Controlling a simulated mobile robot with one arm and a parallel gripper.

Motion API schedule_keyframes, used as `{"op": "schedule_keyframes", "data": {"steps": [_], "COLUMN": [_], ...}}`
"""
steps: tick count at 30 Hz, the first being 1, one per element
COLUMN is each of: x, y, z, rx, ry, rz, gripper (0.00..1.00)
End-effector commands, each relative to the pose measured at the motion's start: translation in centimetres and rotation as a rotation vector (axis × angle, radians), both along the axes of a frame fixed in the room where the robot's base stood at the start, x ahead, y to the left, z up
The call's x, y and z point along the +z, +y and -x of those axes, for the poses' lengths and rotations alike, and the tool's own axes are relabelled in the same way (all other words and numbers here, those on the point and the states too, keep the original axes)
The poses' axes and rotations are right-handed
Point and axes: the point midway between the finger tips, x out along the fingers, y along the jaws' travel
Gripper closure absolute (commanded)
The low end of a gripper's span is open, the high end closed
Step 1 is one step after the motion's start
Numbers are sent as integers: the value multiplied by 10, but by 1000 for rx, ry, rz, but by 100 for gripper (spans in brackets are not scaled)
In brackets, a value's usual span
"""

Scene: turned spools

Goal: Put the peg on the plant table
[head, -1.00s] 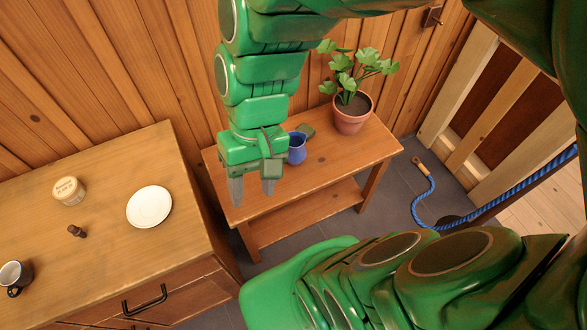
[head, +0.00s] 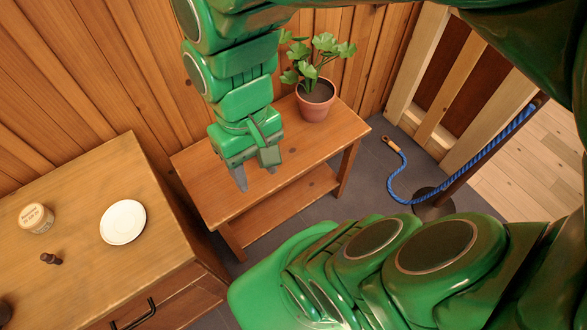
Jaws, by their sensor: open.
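The peg (head: 50,258), a small dark brown turned piece, is on the wooden cabinet top (head: 85,200) at the left. The plant table (head: 205,185) is a low wooden table with a lower shelf, against the plank wall. A leafy plant in a terracotta pot (head: 315,103) stands at its far right end. My gripper (head: 256,180) points down in front of the plant table, its fingers apart and nothing seen between them. It is well to the right of the peg.
Near the peg are a white plate (head: 122,222) and a labelled lidded jar (head: 36,218). A dark mug (head: 5,312) is cut off at the left edge. A blue rope (head: 400,180) hangs at the right. The plant table's right front is clear.

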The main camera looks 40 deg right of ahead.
Motion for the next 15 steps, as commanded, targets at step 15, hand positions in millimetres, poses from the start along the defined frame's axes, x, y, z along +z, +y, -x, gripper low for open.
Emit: {"op": "schedule_keyframes", "data": {"steps": [15], "x": [-31], "y": [66], "z": [-124], "rx": [99], "ry": [-160], "rz": [88], "gripper": [50]}}
